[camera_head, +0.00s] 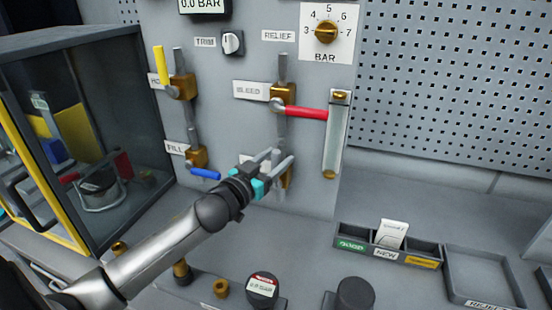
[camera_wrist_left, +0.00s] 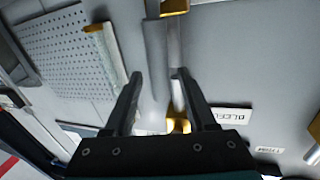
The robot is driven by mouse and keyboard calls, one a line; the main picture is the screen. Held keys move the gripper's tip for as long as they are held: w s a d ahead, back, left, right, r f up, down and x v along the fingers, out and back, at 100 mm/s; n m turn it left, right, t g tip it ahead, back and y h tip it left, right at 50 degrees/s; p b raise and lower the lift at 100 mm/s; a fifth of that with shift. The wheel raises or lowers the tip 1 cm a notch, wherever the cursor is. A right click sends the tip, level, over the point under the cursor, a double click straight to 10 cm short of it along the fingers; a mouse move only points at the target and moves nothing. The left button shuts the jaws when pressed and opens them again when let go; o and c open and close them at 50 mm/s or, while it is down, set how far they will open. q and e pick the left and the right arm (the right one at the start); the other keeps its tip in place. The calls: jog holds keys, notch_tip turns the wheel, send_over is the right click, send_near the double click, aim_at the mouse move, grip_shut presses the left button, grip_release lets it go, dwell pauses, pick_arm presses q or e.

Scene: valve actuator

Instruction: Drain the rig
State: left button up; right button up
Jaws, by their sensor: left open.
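The rig panel (camera_head: 225,130) stands upright ahead. Its lower right brass valve (camera_head: 288,178) is partly hidden behind my left gripper (camera_head: 279,157), as is its label. The left gripper is open, its fingers pointing at this valve. In the left wrist view, a grey bar (camera_wrist_left: 155,60) lies between the spread fingers of the gripper (camera_wrist_left: 156,80), not visibly clamped. A brass body (camera_wrist_left: 174,7) shows at its top end. The bleed valve (camera_head: 283,94) has a red handle (camera_head: 305,111) pointing right. The pressure display (camera_head: 204,5) reads 0.0 BAR. My right gripper is not in view.
A sight tube (camera_head: 337,135) stands right of the valves. The fill valve (camera_head: 196,158) has a blue handle (camera_head: 205,174); a yellow handle (camera_head: 161,65) is above it. A glass cabinet (camera_head: 80,130) is left. A compartment tray (camera_head: 390,245) sits on the bench.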

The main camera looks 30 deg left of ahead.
pick_arm(q)
jog(key=shift+w, duration=0.15)
grip_shut()
dwell(0.4)
dwell(1.0)
